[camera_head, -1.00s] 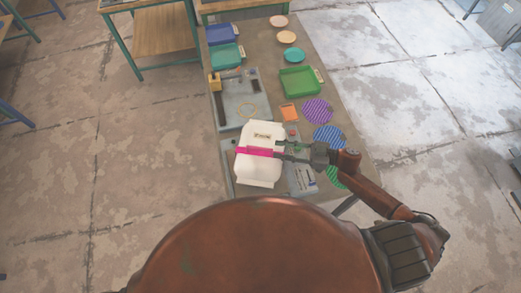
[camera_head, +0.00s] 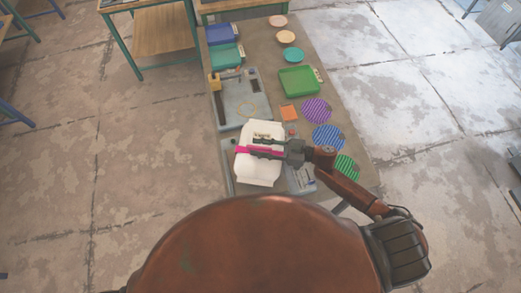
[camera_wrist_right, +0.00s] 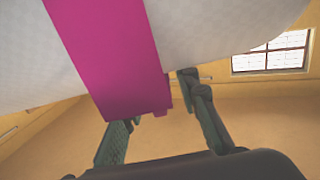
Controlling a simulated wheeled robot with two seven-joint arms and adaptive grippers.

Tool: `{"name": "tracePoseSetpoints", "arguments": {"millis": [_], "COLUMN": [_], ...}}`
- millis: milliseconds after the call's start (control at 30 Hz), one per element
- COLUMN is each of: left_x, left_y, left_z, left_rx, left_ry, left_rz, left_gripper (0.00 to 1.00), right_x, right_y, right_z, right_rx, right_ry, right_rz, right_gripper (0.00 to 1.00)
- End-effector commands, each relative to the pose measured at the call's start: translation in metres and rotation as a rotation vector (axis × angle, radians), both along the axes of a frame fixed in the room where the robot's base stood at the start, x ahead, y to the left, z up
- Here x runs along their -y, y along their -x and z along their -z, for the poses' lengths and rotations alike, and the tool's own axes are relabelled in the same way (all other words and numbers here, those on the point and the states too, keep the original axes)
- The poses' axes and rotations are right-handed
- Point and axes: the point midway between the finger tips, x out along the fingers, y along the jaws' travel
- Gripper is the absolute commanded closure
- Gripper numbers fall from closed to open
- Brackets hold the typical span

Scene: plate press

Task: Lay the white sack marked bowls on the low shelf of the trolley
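The white sack (camera_head: 260,169) lies at the near end of the long table, with a magenta band across its middle and a small label whose writing is too small to read. My right gripper (camera_head: 254,148) reaches over the sack from the right, its fingers apart along the band. In the right wrist view, the sack (camera_wrist_right: 220,25) and magenta band (camera_wrist_right: 110,50) fill the top, with the band's end near my open fingers (camera_wrist_right: 158,100). No firm hold shows. A green-framed stand with a wooden lower shelf (camera_head: 160,32) is at the top left; whether it is the trolley is unclear. My left gripper is out of view.
The long table (camera_head: 262,42) holds blue and teal trays, a green tray (camera_head: 298,81), a press-like device (camera_head: 240,98), and several round plates along the right, including a purple one (camera_head: 316,110). Concrete floor (camera_head: 140,150) is clear to the left.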

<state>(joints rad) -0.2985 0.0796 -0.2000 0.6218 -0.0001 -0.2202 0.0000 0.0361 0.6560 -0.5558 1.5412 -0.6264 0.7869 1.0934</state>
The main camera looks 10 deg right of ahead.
Motion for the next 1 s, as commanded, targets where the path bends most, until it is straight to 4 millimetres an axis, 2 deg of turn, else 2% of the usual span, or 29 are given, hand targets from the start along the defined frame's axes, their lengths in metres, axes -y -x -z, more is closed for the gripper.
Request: {"name": "tracePoseSetpoints", "arguments": {"millis": [67, 500, 1000], "left_x": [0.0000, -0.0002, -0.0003], "left_y": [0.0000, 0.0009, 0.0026], "left_z": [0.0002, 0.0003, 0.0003], "left_rx": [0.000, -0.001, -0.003], "left_ry": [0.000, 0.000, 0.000], "left_rz": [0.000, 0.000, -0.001], "left_gripper": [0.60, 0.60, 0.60], "right_x": [0.0003, 0.0008, 0.0011], "right_y": [0.0001, 0.0003, 0.0002], "right_z": [0.0003, 0.0000, -0.0001], "right_rx": [0.000, 0.000, 0.000], "right_ry": [0.000, 0.000, -0.001], "right_rz": [0.000, 0.001, 0.001], "right_gripper": [0.71, 1.00, 1.00]}}
